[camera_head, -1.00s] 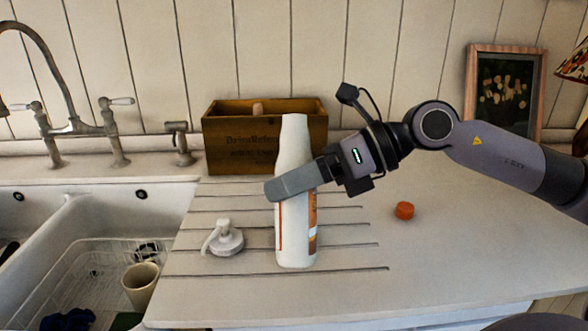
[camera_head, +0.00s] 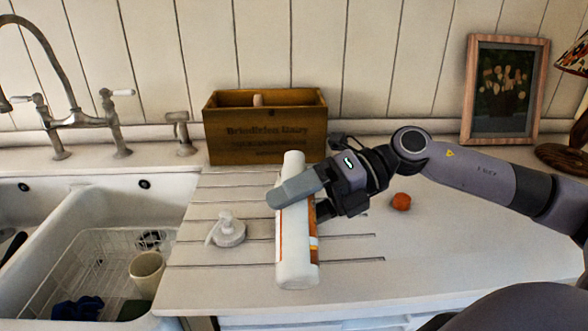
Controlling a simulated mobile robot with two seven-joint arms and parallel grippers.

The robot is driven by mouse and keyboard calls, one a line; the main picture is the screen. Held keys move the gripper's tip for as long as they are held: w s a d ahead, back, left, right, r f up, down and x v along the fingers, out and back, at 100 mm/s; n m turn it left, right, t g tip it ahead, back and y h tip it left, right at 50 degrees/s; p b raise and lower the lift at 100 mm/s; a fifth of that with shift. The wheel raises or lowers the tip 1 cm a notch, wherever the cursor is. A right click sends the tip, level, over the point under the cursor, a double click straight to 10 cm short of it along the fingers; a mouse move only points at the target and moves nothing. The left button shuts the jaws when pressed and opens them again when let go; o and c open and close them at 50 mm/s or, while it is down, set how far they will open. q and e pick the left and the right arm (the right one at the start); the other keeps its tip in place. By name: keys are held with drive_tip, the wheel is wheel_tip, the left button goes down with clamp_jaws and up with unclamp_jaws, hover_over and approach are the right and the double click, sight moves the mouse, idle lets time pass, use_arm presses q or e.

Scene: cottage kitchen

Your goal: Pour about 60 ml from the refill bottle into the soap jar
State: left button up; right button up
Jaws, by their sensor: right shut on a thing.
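The refill bottle (camera_head: 297,262), white with an orange and brown label, is held in my right gripper (camera_head: 298,187) over the ribbed drainboard. The gripper is shut around its upper part. The bottle's narrow top points up and away, and its wide base comes toward me, so it looks tilted. I cannot tell how far the base is above the counter. A white pump head (camera_head: 228,230) sits on the drainboard left of the bottle. An orange cap (camera_head: 401,201) lies to the right. I cannot make out the soap jar; the bottle and gripper may hide it. My left gripper is out of view.
A wooden box (camera_head: 265,135) stands behind the bottle against the wall. The sink with a wire rack (camera_head: 85,262) and a cup (camera_head: 147,272) is at left, below the tap (camera_head: 85,122). A framed picture (camera_head: 503,90) stands back right. The right counter is mostly clear.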

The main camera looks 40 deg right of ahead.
drive_tip(key=shift+s+a+r+m+p, duration=0.1)
drive_tip(key=shift+r+m+p, duration=0.45)
drive_tip(key=shift+r, duration=0.3)
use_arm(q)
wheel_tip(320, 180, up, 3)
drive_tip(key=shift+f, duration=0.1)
use_arm(e)
drive_tip(key=shift+g+y, duration=0.3)
drive_tip(key=shift+y, duration=0.1)
use_arm(q)
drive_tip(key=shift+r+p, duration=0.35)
drive_tip(key=shift+p, duration=0.15)
use_arm(e)
drive_tip(key=shift+m, duration=0.55)
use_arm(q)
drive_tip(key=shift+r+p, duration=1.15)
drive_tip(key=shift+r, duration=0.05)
use_arm(e)
drive_tip(key=shift+r+m+g+y, duration=0.4)
drive_tip(key=shift+r+m+y, duration=0.2)
drive_tip(key=shift+r+m, duration=0.15)
drive_tip(key=shift+r+m, duration=0.25)
drive_tip(key=shift+r, duration=0.1)
drive_tip(key=shift+r, duration=0.1)
drive_tip(key=shift+r+y, duration=0.2)
drive_tip(key=shift+y, duration=0.1)
drive_tip(key=shift+f, duration=0.1)
